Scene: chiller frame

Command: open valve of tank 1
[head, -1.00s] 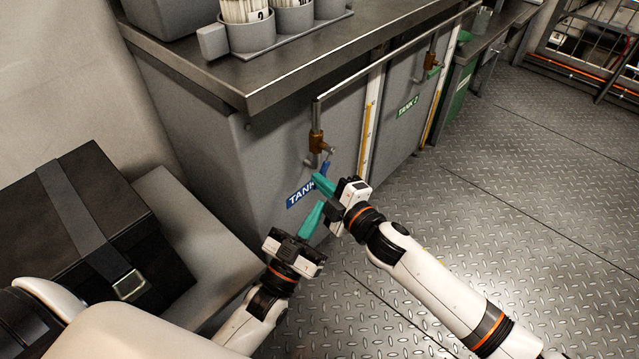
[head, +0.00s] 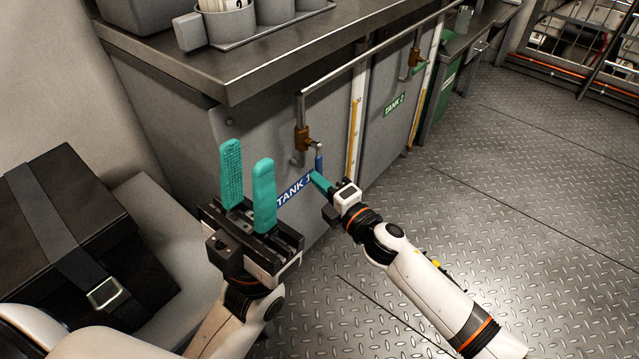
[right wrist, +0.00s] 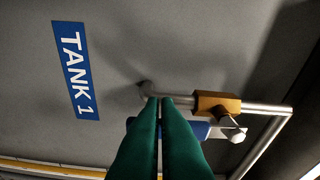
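Tank 1's brass valve (head: 302,138) sits on a pipe on the grey tank front, above the blue "TANK 1" label (head: 294,190). Its blue handle (head: 319,163) points down beside the pipe. In the right wrist view the valve (right wrist: 217,103) and label (right wrist: 76,70) show, with the handle (right wrist: 202,130) partly hidden behind my fingers. My right gripper (head: 318,180) is at the handle's lower end, its teal fingers together (right wrist: 160,100); I cannot tell whether they touch the handle. My left gripper (head: 248,165) is open and empty, left of the label, fingers up.
A similar valve (head: 415,58) and green "TANK 2" label (head: 395,104) are further right. A yellow-marked strip (head: 355,120) stands right of the handle. The metal counter (head: 240,80) overhangs the tank. A black case (head: 75,240) is at left. The floor at right is clear.

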